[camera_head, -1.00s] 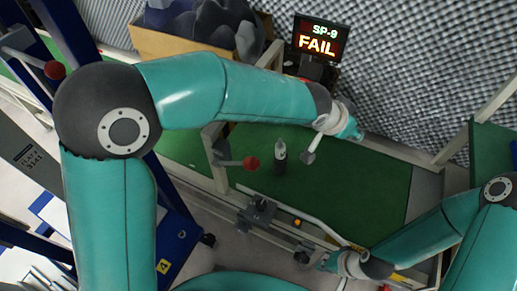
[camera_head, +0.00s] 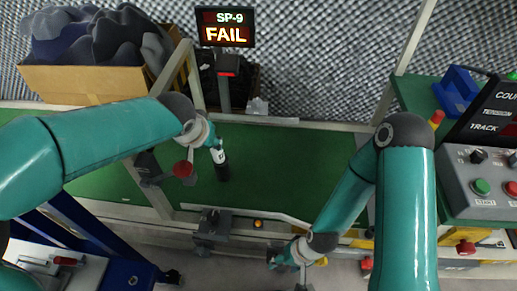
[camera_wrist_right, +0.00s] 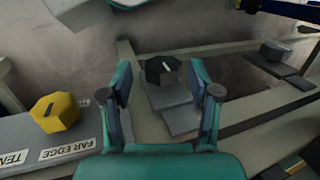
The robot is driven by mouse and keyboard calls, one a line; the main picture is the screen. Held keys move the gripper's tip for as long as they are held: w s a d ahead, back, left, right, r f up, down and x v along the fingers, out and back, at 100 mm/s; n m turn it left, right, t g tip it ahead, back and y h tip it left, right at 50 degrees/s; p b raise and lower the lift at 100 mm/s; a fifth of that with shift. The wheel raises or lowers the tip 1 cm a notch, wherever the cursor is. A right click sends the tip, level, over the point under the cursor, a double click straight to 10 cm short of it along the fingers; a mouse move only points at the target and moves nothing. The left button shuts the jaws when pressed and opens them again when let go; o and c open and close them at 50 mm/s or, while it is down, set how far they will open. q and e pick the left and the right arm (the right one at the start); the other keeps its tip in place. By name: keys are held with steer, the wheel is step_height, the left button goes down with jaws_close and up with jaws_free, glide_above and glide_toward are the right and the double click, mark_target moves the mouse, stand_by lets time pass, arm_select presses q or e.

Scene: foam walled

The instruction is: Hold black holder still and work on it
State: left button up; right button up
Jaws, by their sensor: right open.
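A dark upright cylinder (camera_head: 222,170) stands on the green surface in the head view; it may be the black holder. My left gripper (camera_head: 217,150) is at its top, which it partly covers. Whether its jaws are shut on the cylinder is too small to tell. My right gripper (camera_head: 286,257) is low, in front of the green surface's near rail. In the right wrist view its fingers (camera_wrist_right: 163,103) are open and apart. A black faceted knob (camera_wrist_right: 162,69) on a grey block shows beyond and between them, with nothing gripped.
A red-ended lever (camera_head: 183,169) is close left of the cylinder. A dark clamp (camera_head: 210,224) sits on the near rail. A control box (camera_head: 485,185) stands at right. A yellow knob (camera_wrist_right: 55,112) is left of my right gripper. Green surface right of the cylinder is clear.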

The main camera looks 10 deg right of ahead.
steer(key=shift+o, duration=0.9)
steer(key=r+m, duration=0.1)
steer(key=m, duration=0.1)
steer(key=s+d+r+m+g, duration=0.1)
steer(key=m, duration=0.1)
steer(key=r+m, duration=0.1)
steer(key=shift+s+d+m, duration=0.35)
steer(key=shift+m, duration=0.05)
steer(key=w+a+r+m+t+y, duration=0.1)
steer(key=w+a+r+m+y, duration=0.15)
steer(key=r+m, duration=0.4)
steer(key=w+a+r+m+t+y, duration=0.1)
steer(key=w+a+r+m+y, duration=0.15)
steer(key=r+m, duration=0.4)
steer(key=t+y, duration=0.3)
steer(key=y, duration=0.2)
glide_toward(220, 170)
steer(key=d+r, duration=0.2)
steer(key=d, duration=0.2)
steer(key=w+n+g, duration=0.1)
steer(key=w+d+f+n+g, duration=0.1)
steer(key=w, duration=0.1)
steer(key=w+d+f+n+g, duration=0.1)
steer(key=shift+w+d, duration=0.15)
steer(key=shift+w, duration=0.05)
steer(key=shift+a+f+g, duration=0.2)
steer(key=shift+f+g, duration=0.05)
steer(key=shift+g, duration=0.05)
steer(key=x, duration=1.6)
steer(key=shift+a+f, duration=0.1)
